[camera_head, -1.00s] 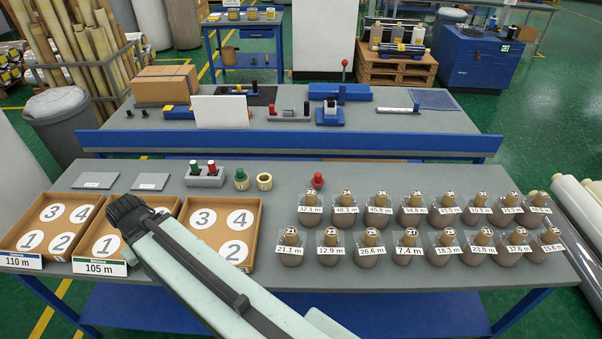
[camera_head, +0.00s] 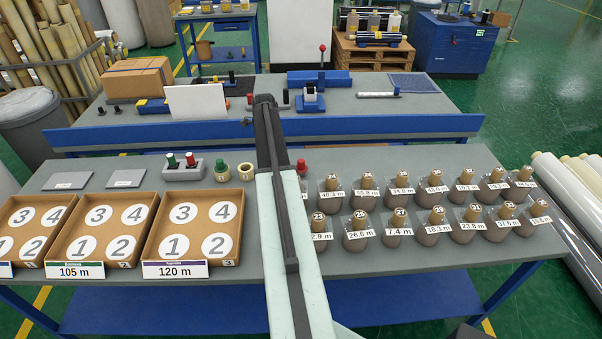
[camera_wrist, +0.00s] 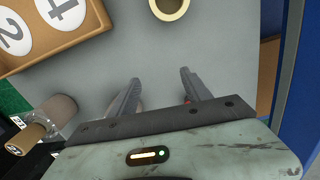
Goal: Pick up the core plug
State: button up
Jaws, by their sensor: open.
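A red plug (camera_head: 301,166) stands on the grey table, partly hidden by my arm in the head view. In the wrist view only a sliver of red (camera_wrist: 187,101) shows beside the right finger. A green plug (camera_head: 222,170) stands further left, beside a pale ring (camera_head: 246,171); the ring also shows at the top of the wrist view (camera_wrist: 181,14). I cannot tell from the pictures which of these is the core plug. My gripper (camera_wrist: 159,76) is open over the table, with nothing between its fingertips.
Numbered trays stand at left, the closest one labelled 120 m (camera_head: 147,255). Wrapped rolls (camera_head: 437,232) fill the table's right side; one shows near the gripper in the wrist view (camera_wrist: 61,110). A stand with green and red knobs (camera_head: 184,172) is behind the trays.

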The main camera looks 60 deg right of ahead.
aim_at(301, 167)
jog(key=s+d+m, duration=0.2)
jog(key=d, duration=0.1)
jog(key=s+d+m, duration=0.2)
jog(key=s+d, duration=0.1)
jog(key=d, duration=0.1)
jog(key=s+d+f+m, duration=0.1)
jog(key=s+d, duration=0.1)
jog(key=d, duration=0.2)
jog(key=shift+s+d+m, duration=0.2)
jog(key=shift+m, duration=0.2)
notch_tip(301, 167, down, 8)
jog(key=b, duration=0.8)
jog(key=shift+a, duration=0.15)
jog(key=shift+r, duration=0.15)
jog(key=c, duration=1)
notch_tip(301, 167, up, 10)
jog(key=p, duration=1)
jog(key=shift+r, duration=0.15)
jog(key=shift+a, duration=0.1)
